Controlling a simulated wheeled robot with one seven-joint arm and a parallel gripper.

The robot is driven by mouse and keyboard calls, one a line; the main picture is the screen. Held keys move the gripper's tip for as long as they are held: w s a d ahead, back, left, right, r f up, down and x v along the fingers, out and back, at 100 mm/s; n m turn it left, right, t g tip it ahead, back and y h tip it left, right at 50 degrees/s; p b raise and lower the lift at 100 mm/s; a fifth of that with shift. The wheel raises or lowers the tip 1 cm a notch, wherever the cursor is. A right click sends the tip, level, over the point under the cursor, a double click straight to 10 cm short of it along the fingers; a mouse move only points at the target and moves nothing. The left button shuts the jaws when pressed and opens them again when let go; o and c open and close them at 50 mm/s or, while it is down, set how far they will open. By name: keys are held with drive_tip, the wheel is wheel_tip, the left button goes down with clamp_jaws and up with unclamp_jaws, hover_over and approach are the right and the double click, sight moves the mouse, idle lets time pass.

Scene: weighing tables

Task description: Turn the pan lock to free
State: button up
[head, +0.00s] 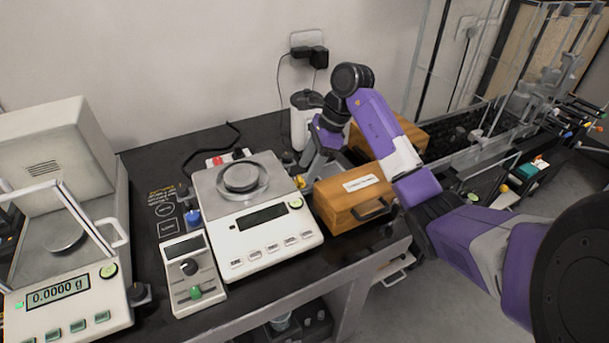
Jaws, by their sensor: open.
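A white balance (264,242) with a round dark weight or pan piece (241,177) on its grey top stands mid-table, its display dark. I cannot tell for certain which part is the pan lock; a small yellowish piece (299,182) shows at the balance's right rear edge. My gripper (304,170) points down beside that edge, open, between the balance and a wooden case. Its fingertips are small and partly hidden, and I cannot tell whether they touch anything.
The wooden case (338,207) with a label stands close right of the balance. A white bottle (300,125) is behind my gripper. A control box (187,272) with knobs stands left, and a second balance (75,300) reading 0.0000 g is at far left.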

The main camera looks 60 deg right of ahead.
sight(299, 181)
drive_tip(key=shift+x, duration=1.65)
clamp_jaws()
drive_tip(key=shift+s+a+m+h, duration=0.1)
drive_tip(key=shift+m+h, duration=0.2)
drive_tip(key=shift+m, duration=0.5)
unclamp_jaws()
